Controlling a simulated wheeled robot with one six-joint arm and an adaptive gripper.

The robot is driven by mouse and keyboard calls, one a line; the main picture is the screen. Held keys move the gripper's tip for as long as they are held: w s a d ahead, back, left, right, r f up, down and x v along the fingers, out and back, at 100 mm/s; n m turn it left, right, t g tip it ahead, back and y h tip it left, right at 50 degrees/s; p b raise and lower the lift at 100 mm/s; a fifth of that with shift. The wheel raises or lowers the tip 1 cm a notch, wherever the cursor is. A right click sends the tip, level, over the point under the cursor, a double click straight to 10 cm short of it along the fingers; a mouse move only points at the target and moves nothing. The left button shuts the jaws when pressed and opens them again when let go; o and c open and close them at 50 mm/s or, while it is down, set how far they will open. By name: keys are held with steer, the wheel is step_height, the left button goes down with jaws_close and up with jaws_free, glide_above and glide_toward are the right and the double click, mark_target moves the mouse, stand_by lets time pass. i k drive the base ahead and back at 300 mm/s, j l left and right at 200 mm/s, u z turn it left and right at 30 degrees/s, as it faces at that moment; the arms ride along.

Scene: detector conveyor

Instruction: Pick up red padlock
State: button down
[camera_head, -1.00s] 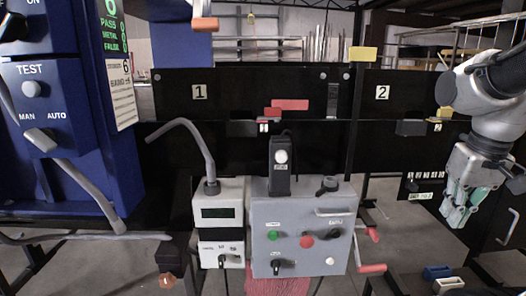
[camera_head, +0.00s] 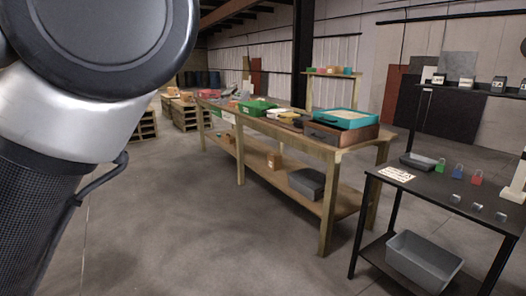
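The red padlock (camera_head: 476,178) stands on a dark table (camera_head: 408,186) at the right of the head view. A blue padlock (camera_head: 457,172) and a green padlock (camera_head: 440,166) stand in a row to its left. The red one is the rightmost of the three. A large grey and black link of my own arm fills the upper left of the view. My gripper is out of view.
A grey bin (camera_head: 424,262) sits on the table's lower shelf. A grey tray (camera_head: 417,161), a white label sheet (camera_head: 397,174) and small metal blocks (camera_head: 478,207) lie on top. A long wooden workbench (camera_head: 330,150) with trays stands behind. Open floor lies in front.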

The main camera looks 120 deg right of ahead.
mark_target(476, 180)
steer(key=z, duration=5.6)
steer(key=i+j, duration=0.1)
steer(key=i, duration=0.5)
steer(key=i+j+z, duration=0.1)
steer(key=i, duration=0.5)
steer(key=i+j, duration=0.15)
steer(key=i, duration=0.45)
steer(key=i+j, duration=0.2)
steer(key=i, duration=0.35)
steer(key=l+z, duration=0.05)
